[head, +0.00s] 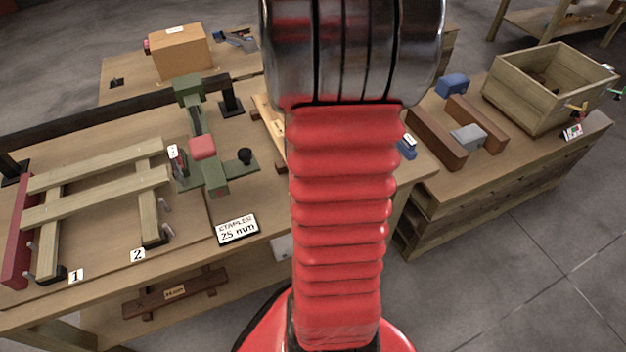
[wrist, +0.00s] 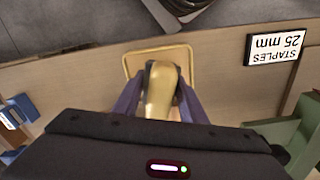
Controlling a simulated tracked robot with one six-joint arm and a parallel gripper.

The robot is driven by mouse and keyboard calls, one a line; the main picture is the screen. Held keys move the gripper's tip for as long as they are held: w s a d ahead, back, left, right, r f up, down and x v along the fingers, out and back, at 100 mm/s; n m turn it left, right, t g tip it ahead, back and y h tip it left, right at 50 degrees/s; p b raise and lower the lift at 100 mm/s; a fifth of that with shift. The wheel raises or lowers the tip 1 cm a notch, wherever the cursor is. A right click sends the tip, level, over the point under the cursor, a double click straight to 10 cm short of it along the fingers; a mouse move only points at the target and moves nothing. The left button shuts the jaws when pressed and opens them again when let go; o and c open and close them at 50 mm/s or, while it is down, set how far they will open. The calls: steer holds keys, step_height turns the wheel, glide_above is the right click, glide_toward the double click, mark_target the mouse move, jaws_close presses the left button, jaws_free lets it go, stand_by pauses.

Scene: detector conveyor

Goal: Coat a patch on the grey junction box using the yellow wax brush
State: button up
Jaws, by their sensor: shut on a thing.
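My gripper (wrist: 160,100) is shut on a rounded, dull-yellow piece (wrist: 161,88), seen in the wrist view between the two bluish fingers. It looks like the yellow wax brush; its lower end is hidden by the gripper body. In the head view my red arm hides the gripper and what it holds. A small grey block (head: 467,137), which looks like the grey junction box, sits between two brown wooden blocks on the right-hand bench. It does not show in the wrist view.
A yellow-rimmed square (wrist: 130,63) lies behind the held piece. The staples sign (head: 237,229) stands at the middle bench's front edge, beside a green stapler device (head: 215,178). An open wooden crate (head: 520,98) and a blue object (head: 452,85) are on the right bench.

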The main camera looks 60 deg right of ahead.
steer(key=shift+f, duration=0.55)
stand_by(1.9)
steer(key=shift+r, duration=0.15)
steer(key=shift+r, duration=3.45)
steer(key=shift+w, duration=0.15)
